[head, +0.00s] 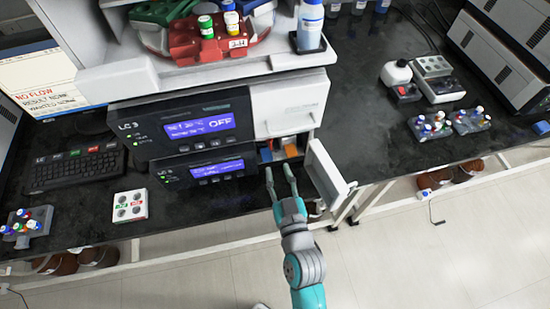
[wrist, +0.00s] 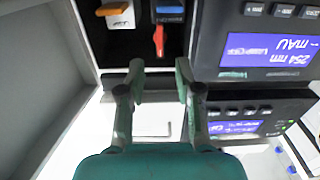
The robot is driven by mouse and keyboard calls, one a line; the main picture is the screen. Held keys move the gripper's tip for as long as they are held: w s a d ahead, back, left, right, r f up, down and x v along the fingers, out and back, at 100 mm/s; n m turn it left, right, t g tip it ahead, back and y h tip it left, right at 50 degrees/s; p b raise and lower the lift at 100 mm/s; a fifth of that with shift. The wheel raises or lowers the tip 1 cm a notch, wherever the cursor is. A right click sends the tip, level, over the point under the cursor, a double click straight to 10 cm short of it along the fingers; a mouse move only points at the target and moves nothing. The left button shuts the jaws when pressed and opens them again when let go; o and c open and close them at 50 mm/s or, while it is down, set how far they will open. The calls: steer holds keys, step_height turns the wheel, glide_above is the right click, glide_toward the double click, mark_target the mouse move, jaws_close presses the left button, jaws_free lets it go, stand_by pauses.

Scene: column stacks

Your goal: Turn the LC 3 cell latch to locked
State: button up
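The LC 3 stack (head: 185,125) stands on the dark bench, and its lower right compartment is open. Inside, the wrist view shows a blue labelled block (wrist: 169,12) with a red lever (wrist: 158,41) sticking out toward my gripper. I take the red lever to be the cell latch, but its lock marking is not readable. Beside it is a white block with an orange top (wrist: 112,9). My gripper (head: 279,167) is open and empty in front of the compartment. In the wrist view its fingertips (wrist: 159,70) are apart, just short of the lever, not touching it.
The open compartment door (head: 327,175) stands close to the right of my gripper. The LC 3 displays (head: 200,127) are to the left. Vial racks (head: 430,125) stand at right, with bare bench between.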

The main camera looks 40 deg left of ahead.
steer(key=shift+v, duration=2)
steer(key=s+d+f+m+t+h, duration=0.1)
steer(key=s+d+f+m+h, duration=0.1)
steer(key=d, duration=0.6)
steer(key=s+d+f+m+t+h, duration=0.1)
steer(key=s+d+m+h, duration=0.15)
steer(key=d, duration=0.45)
steer(key=s+d+f+m+t+h, duration=0.1)
steer(key=s+d+f+h, duration=0.15)
steer(key=d, duration=0.55)
steer(key=s+d+r+m+h, duration=0.2)
steer(key=s+d+r+h, duration=0.1)
steer(key=s+d, duration=0.3)
steer(key=s+d+r+m+h, duration=0.2)
steer(key=s+d, duration=0.4)
steer(key=s, duration=0.3)
steer(key=shift+s+r+h, duration=0.4)
steer(key=shift+r+h, duration=0.2)
steer(key=shift+h, duration=0.3)
steer(key=shift+d+m, duration=0.1)
steer(key=shift+m, duration=0.15)
